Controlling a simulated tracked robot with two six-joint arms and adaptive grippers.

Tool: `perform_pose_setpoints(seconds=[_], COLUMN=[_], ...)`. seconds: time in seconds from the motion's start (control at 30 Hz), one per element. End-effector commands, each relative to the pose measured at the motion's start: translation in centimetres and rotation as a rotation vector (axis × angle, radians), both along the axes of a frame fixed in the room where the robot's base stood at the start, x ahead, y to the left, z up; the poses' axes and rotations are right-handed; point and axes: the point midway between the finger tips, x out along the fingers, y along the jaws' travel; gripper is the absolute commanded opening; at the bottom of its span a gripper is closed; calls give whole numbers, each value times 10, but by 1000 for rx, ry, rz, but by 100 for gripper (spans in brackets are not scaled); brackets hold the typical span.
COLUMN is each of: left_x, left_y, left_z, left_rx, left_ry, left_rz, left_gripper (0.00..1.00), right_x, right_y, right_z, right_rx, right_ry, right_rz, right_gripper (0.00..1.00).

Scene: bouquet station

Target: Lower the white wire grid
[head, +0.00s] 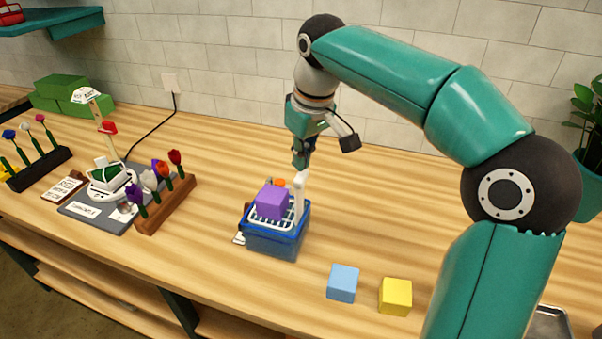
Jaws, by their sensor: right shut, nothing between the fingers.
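The white wire grid (261,218) lies level at about the rim of a blue crate (272,243). A purple cube (271,203) rests on the grid, and a small orange thing (279,183) shows behind it. A white upright post (298,197) stands at the crate's right side. My right gripper (301,163) points down just above the top of this post, shut and empty. I cannot tell whether its fingertips touch the post. The left gripper is out of view.
A light blue cube (342,283) and a yellow cube (395,296) lie on the wooden bench at the front right. Flower racks (168,205) and a grey station mat (82,213) stand at the left.

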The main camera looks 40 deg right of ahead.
Motion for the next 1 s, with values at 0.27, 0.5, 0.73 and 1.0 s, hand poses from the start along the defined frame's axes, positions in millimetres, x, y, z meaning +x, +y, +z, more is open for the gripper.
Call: perform_pose_setpoints(seconds=[0.27, 0.5, 0.73, 1.0], left_x=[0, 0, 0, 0], left_y=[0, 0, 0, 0], left_z=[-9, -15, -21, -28], left_rx=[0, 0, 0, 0], left_ry=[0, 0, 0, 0], left_rz=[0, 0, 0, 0], left_gripper=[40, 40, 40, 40], right_x=[0, 0, 0, 0], right_y=[0, 0, 0, 0], right_z=[-11, -20, -28, -37], right_rx=[0, 0, 0, 0], right_ry=[1, 0, 1, 1], right_rz=[0, 0, 0, 1], right_gripper=[0, 0, 0, 0])
